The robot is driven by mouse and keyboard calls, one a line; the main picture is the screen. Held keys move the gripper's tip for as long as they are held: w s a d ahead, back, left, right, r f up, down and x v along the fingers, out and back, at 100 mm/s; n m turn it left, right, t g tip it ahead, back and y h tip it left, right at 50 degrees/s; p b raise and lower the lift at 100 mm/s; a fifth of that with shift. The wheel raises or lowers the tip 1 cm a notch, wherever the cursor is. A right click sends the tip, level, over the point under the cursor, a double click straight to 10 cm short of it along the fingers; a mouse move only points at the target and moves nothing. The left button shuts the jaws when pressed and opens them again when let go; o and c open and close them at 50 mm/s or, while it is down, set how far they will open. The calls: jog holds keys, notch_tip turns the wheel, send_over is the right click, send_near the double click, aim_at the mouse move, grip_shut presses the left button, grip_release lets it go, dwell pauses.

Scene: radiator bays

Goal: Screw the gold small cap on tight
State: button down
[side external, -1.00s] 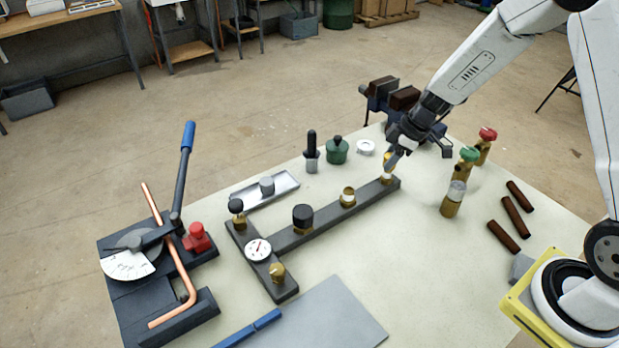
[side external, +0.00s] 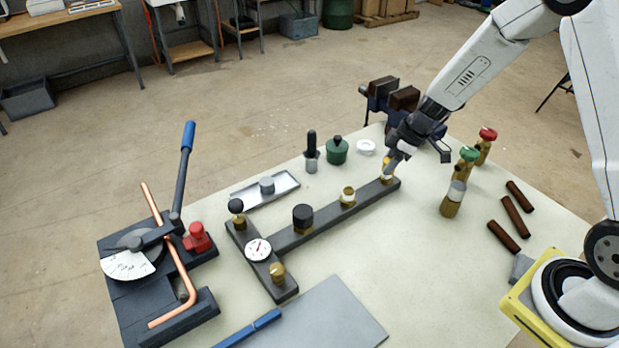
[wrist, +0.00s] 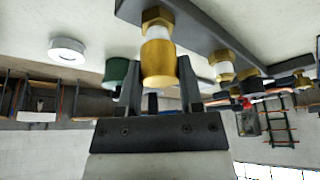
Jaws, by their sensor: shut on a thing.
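The gold small cap (wrist: 158,68) sits upright on a brass fitting (wrist: 157,17) in the wrist view, which looks inverted. A white band of thread (wrist: 158,33) shows between cap and fitting. My gripper (wrist: 160,84) is shut on the cap, one dark finger on each side of it. In the side external view my gripper (side external: 391,162) comes down over the far right end of the dark grey manifold bar (side external: 325,221). There the fingers mostly hide the cap.
Along the bar stand a white-threaded fitting (side external: 348,196), a black cap (side external: 303,214) and a gauge (side external: 257,248). A white ring (side external: 366,147) and green cap (side external: 337,150) lie behind. Brass valves (side external: 455,199) stand at right. A vise (side external: 392,97) is close behind my gripper.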

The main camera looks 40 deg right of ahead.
jog(key=shift+f, duration=0.1)
dwell(0.3)
jog(key=shift+c, duration=0.8)
grip_release()
jog(key=v, duration=0.7)
jog(key=shift+r, duration=0.35)
jog(key=shift+s+d, duration=0.1)
